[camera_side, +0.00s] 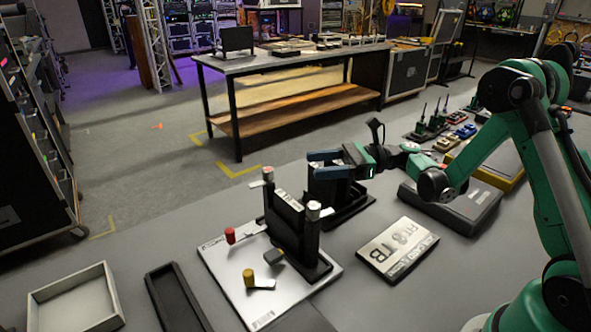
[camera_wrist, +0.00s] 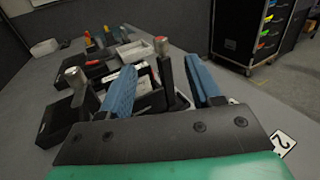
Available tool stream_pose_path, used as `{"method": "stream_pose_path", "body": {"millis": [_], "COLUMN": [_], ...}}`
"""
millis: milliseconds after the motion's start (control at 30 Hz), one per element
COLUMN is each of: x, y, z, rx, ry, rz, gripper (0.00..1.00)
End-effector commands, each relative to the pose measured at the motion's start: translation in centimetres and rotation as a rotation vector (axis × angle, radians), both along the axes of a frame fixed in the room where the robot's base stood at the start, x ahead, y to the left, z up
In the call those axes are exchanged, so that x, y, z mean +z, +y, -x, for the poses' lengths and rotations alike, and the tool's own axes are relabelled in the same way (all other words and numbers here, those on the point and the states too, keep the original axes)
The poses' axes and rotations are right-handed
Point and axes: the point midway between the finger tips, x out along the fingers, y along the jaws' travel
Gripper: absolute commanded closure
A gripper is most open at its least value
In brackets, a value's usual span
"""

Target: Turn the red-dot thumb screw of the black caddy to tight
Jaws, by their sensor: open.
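In the side view the black caddy (camera_side: 284,218) stands upright on a white board. Two silver-topped screws show on it: the rear one (camera_side: 268,174), and the front one (camera_side: 313,210), which also shows in the wrist view (camera_wrist: 75,76). The red-dot thumb screw (camera_wrist: 161,46) shows in the wrist view on a dark post; it seems to be the rear one. My gripper (camera_side: 310,163) is open, with two blue fingers, to the right of the caddy. In the wrist view the post shows between the fingers (camera_wrist: 163,88), apparently beyond their tips. Contact cannot be told.
A second black block (camera_side: 326,188) on a dark base stands under my gripper. Red (camera_side: 230,236) and yellow (camera_side: 249,278) knobs are on the white board (camera_side: 225,265). A labelled plate (camera_side: 398,249) lies to the right. An empty grey tray (camera_side: 75,300) and a dark tray (camera_side: 178,300) lie front left.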

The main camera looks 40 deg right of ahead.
Motion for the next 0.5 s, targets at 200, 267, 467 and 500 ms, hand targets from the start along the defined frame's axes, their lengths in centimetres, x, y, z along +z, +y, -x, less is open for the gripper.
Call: {"method": "stream_pose_path", "body": {"millis": [200,267,467,500], "x": [0.0,0.0,0.0,0.0], "y": [3.1,4.3,7.9,8.5], "z": [-1.4,-2.0,-3.9,-4.2], "rx": [0.007,0.007,0.006,0.006], "ry": [0.0,0.0,0.0,0.0], "rz": [0.001,0.001,0.001,0.001], "gripper": [0.43,0.43,0.43,0.43]}}
